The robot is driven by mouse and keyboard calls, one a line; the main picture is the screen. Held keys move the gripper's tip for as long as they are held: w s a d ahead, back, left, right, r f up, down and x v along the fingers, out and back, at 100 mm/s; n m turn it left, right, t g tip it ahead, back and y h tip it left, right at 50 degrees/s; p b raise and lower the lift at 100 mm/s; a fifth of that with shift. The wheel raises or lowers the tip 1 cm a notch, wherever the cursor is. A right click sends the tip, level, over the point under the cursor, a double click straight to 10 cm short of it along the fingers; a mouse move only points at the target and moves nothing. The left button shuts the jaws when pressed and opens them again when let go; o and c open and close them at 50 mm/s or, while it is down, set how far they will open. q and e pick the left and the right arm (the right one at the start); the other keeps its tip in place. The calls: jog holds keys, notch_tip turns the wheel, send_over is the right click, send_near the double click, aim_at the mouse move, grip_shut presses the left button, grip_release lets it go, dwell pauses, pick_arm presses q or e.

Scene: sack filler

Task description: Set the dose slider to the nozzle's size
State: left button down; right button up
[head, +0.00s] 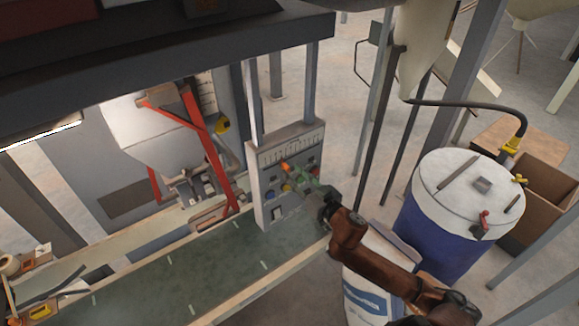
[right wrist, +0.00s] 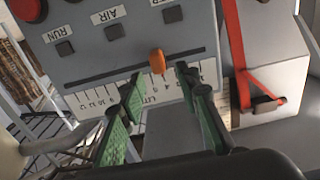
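The dose slider is an orange knob (right wrist: 157,62) in a dark horizontal slot on the grey control panel (head: 262,195). In the right wrist view the panel appears upside down. A white numbered scale (right wrist: 75,100) runs along the slot, and the knob stands near the 4 side of the middle. The knob also shows in the head view (head: 284,168). My right gripper (right wrist: 160,82) has green fingers spread apart, with the knob just beyond and between the tips, apparently untouched. The filler nozzle (head: 190,188) hangs under the white hopper; its size marking is not readable.
Dark buttons labelled RUN and AIR (right wrist: 113,33) sit beside the slot. A red frame (head: 205,140) stands left of the panel. A green conveyor belt (head: 185,275) runs below. A blue drum (head: 450,215) with a white lid stands at the right.

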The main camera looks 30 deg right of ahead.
aim_at(285, 166)
jog(key=shift+w+a+p, duration=0.1)
jog(key=shift+w+p, duration=0.2)
jog(key=shift+w, duration=1.15)
jog(key=shift+c, duration=0.2)
grip_shut()
